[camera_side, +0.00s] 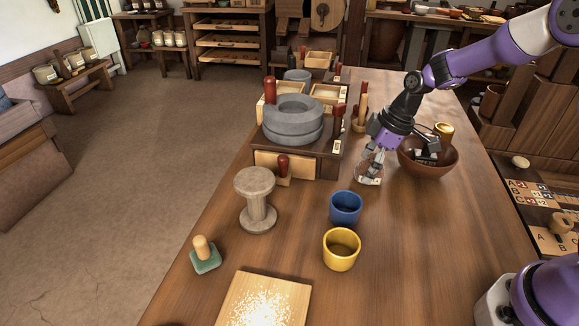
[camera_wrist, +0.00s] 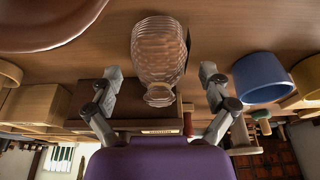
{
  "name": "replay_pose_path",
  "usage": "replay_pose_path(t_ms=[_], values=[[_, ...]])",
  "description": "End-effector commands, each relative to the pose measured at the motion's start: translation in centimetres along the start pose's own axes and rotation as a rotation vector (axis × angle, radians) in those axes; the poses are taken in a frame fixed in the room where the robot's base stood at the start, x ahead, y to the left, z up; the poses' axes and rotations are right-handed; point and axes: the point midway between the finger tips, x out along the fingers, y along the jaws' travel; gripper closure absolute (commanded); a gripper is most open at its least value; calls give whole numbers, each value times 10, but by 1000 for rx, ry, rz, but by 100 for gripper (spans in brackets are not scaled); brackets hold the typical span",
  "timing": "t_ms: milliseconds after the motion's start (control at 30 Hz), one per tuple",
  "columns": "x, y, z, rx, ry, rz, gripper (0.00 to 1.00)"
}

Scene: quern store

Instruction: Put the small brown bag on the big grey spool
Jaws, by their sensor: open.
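The grey spool (camera_side: 257,198) stands upright on the wooden table at the left, its flat round top bare. I cannot make out a small brown bag in either view. My gripper (camera_side: 370,165) is low over the table, between the stone quern and the brown bowl. In the wrist view my gripper (camera_wrist: 158,85) is open, its fingers spread apart. A ribbed clear glass jar (camera_wrist: 158,50) shows between and beyond the fingers. The jar also shows in the side view (camera_side: 369,178), partly hidden by the gripper. I cannot tell whether a finger touches it.
A brown bowl (camera_side: 441,165) holding dark and pale items is right of my gripper. The grey quern (camera_side: 293,128) stands behind left. A blue cup (camera_side: 345,208), yellow cup (camera_side: 341,262), green stamp (camera_side: 205,261) and wooden board (camera_side: 240,283) lie nearer. The right front table is clear.

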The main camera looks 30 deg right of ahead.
Motion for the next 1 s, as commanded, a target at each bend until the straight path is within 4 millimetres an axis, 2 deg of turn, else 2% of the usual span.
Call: replay_pose_path(t_ms=[167,200,267,300,333,467,500,767,867,1000], values=[[0,0,0,0,0,1,9],[0,0,0,0,0,1,28],[0,0,0,0,0,1,58],[0,0,0,0,0,0,78],[0,0,0,0,0,0,88],[0,0,0,0,0,0,89],[0,0,0,1,0,0,96],[-3,0,-1,1,-1,0,96],[-11,0,-3,0,1,2,96],[-31,1,-10,-1,3,4,96]])
